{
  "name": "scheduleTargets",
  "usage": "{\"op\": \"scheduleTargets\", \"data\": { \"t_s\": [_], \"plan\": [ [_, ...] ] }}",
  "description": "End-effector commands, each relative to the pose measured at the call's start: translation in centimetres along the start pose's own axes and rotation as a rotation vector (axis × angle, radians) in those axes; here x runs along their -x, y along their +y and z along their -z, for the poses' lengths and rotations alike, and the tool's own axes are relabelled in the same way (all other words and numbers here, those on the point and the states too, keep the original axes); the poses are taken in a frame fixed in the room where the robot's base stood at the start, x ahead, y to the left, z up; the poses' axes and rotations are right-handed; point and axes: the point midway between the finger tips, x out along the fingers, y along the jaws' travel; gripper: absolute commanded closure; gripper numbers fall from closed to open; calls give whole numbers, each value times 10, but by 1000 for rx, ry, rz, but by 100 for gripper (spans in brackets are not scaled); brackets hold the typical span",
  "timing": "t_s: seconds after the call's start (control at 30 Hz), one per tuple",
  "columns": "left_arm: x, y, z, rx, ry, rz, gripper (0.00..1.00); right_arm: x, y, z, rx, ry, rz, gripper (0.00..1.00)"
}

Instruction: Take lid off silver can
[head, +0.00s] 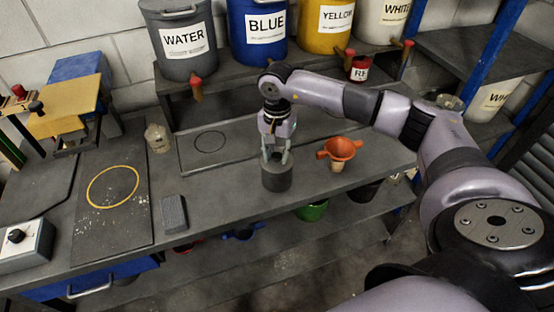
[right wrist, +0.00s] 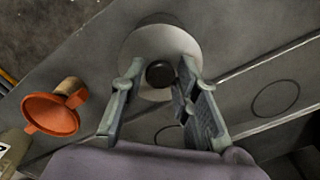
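The silver can (head: 276,178) stands upright on the grey workbench near its front edge. In the right wrist view its round pale lid (right wrist: 150,42) has a black knob (right wrist: 160,74) in the middle. My right gripper (head: 275,155) points down just over the can. In the right wrist view the fingers of the right gripper (right wrist: 160,68) are open, one on each side of the knob, with gaps between. In the head view the fingers partly hide the can's top. My left gripper is not in view.
An orange funnel (head: 340,148) stands right of the can. A grey block (head: 174,214) and a small glass jar (head: 157,138) are to the left. Labelled buckets, such as the blue one (head: 258,40), stand on the shelf behind.

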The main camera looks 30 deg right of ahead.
Motion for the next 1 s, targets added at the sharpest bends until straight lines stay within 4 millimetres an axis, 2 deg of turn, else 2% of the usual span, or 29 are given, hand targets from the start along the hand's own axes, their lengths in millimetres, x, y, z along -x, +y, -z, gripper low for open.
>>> {"op": "scheduleTargets", "data": {
  "t_s": [0.4, 0.77, 0.87, 1.0],
  "plan": [
    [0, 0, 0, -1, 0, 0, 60, 0, 0, 0, 0, 0, 1, 100],
    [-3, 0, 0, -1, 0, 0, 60, 6, -1, 0, -1, 1, 3, 100],
    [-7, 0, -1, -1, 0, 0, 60, 15, -1, 1, -1, 1, 4, 100],
    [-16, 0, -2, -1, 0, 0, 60, 40, -2, 1, 1, 3, 7, 100]
  ]
}}
